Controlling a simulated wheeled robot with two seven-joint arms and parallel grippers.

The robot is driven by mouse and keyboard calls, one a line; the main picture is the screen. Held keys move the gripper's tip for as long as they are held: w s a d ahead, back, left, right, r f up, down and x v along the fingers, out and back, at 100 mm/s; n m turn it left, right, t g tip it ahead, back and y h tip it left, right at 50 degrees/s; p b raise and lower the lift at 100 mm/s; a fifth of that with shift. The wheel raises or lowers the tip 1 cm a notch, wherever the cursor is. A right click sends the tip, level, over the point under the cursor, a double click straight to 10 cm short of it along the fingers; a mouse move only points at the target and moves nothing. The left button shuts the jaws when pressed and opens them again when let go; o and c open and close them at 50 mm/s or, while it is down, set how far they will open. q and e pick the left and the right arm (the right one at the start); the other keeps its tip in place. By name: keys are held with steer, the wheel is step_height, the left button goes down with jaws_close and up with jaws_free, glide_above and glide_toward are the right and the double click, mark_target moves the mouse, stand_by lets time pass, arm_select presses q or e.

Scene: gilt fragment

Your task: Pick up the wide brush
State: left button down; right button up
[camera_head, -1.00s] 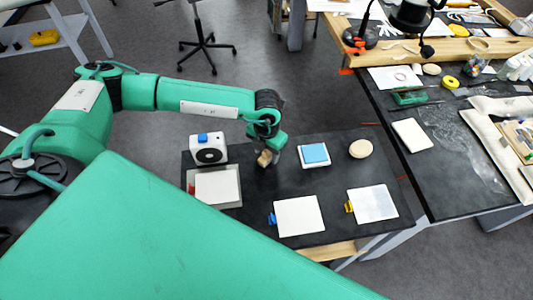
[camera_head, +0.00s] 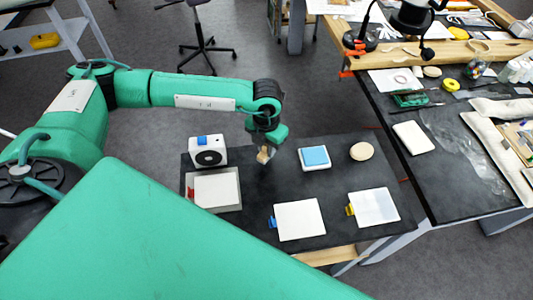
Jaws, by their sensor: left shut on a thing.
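My left gripper (camera_head: 266,145) points down over the back middle of the dark table (camera_head: 255,225). It is shut on the wide brush (camera_head: 263,155), a small tan and brown piece showing at the fingertips. The fingers and most of the brush are tiny and partly hidden by the gripper, so its full shape cannot be made out. The brush appears to be just above the table top. My right gripper is not in view.
A white box with a black dial (camera_head: 208,151) stands left of the gripper. A blue pad on a white tray (camera_head: 314,157) and a round cream disc (camera_head: 361,151) lie to the right. White panels (camera_head: 299,220) lie in front. A cluttered bench (camera_head: 470,190) stands at right.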

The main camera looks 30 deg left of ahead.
arm_select(q)
step_height(320, 180, up, 16)
steer(key=b, duration=0.3)
steer(key=shift+r+b, duration=0.2)
steer(key=shift+b, duration=0.1)
steer(key=c, duration=2)
jaws_free()
steer(key=shift+c, duration=0.4)
